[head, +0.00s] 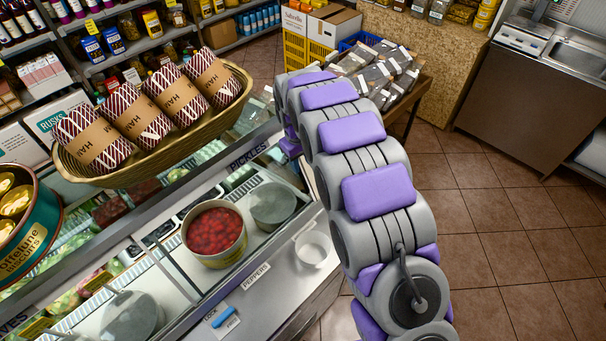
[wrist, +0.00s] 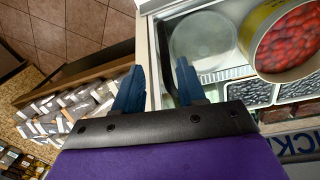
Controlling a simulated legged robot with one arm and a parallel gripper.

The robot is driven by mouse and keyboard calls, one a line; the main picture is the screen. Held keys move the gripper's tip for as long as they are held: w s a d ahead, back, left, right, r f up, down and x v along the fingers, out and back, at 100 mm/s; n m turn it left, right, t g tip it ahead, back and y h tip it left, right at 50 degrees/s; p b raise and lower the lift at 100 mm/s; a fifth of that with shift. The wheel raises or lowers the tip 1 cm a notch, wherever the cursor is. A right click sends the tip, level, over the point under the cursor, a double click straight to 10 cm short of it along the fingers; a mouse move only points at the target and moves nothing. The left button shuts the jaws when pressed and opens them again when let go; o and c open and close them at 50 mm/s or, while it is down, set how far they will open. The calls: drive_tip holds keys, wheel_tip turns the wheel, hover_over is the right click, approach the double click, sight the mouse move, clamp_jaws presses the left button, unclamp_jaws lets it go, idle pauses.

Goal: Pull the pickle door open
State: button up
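The pickle section of the glass-fronted deli case carries a PICKLES label (head: 248,152) on its rail. Part of this label (wrist: 303,142) also shows in the wrist view. The clear door panel there is hard to tell from the case, and my arm covers part of that end in the head view. In the wrist view, my gripper (wrist: 158,72) has its two blue fingers spread apart. A pale upright frame edge (wrist: 152,45) of the case shows between them. I cannot tell whether the fingers touch it. The fingertips are hidden behind my arm in the head view.
A tub of red peppers (head: 215,232) and a round grey lid (head: 272,205) sit inside the case. A basket (head: 90,175) of hams stands on top. A wooden stand of packets (wrist: 70,100) is beside my gripper. Tiled floor (head: 500,210) is clear at right.

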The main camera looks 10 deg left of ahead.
sight(300, 175)
drive_tip(key=f, duration=0.3)
drive_tip(key=a+f, duration=0.1)
drive_tip(key=f, duration=0.2)
drive_tip(key=shift+w+a, duration=0.2)
drive_tip(key=shift+d+f, duration=0.25)
drive_tip(key=shift+f, duration=0.1)
drive_tip(key=shift+w+d+f, duration=0.15)
drive_tip(key=shift+d, duration=0.2)
drive_tip(key=shift+c, duration=0.4)
drive_tip(key=shift+a, duration=0.35)
drive_tip(key=c, duration=0.5)
clamp_jaws()
drive_tip(key=shift+d, duration=0.1)
